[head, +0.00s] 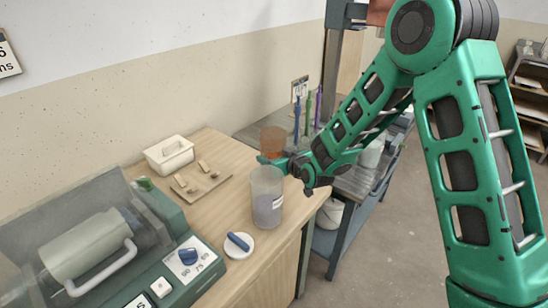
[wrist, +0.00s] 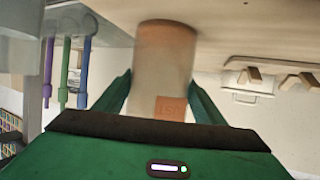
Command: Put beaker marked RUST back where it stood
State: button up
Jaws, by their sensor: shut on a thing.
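A translucent beaker with rust-orange contents (head: 273,139) is in my gripper (head: 275,160), above the far right part of the wooden counter.
A taller clear beaker with grey-violet contents (head: 267,198) stands in front of my gripper. A white lid with a blue handle (head: 239,245), a board with small blocks (head: 196,184) and a white tub (head: 169,155) lie on the counter. Upright coloured tools (head: 308,112) stand behind.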

jog(key=o, duration=1.5)
jog(key=shift+r, duration=0.1)
jog(key=v, duration=1.2)
